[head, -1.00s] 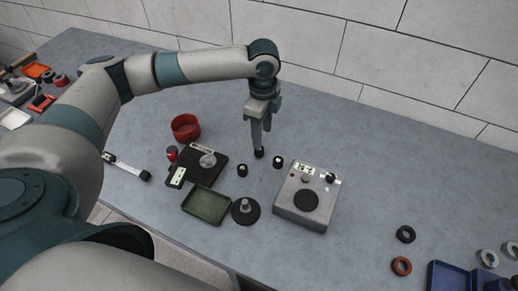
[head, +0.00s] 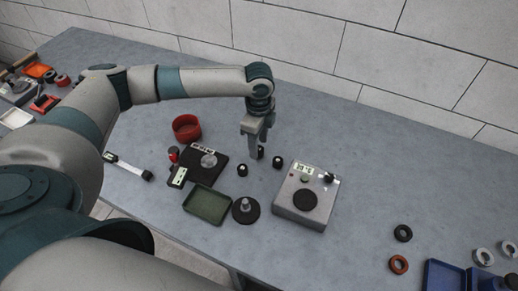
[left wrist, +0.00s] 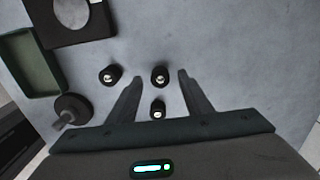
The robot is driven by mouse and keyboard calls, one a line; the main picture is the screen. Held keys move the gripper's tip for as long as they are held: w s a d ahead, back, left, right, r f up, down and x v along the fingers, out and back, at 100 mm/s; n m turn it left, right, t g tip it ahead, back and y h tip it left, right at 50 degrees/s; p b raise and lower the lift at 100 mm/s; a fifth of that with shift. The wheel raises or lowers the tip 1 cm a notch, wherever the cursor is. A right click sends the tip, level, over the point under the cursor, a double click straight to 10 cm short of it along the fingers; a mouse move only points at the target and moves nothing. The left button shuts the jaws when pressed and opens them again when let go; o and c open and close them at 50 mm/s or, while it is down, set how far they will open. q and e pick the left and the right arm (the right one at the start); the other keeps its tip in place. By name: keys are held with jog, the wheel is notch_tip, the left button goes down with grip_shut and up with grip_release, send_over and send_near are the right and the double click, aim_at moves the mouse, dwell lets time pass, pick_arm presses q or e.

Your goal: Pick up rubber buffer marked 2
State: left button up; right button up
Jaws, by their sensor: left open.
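Three small black rubber buffers with pale metal studs on top stand upright on the table: a left one (head: 242,170), a far one (head: 261,153) and a right one (head: 277,162). No number is readable on any of them. My left gripper (head: 258,152) points down, open, at the far buffer. In the left wrist view this buffer (left wrist: 159,76) shows between the two fingertips (left wrist: 160,75), with a gap on each side. My right gripper is not in view.
A grey tester box (head: 293,213) stands right of the buffers. A black device (head: 210,178), green tray (head: 207,204), black disc with a post (head: 246,213) and red ring (head: 186,128) lie left and near. The table behind the gripper is clear.

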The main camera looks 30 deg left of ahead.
pick_arm(q)
jog(key=shift+f, duration=1.1)
jog(key=c, duration=1.1)
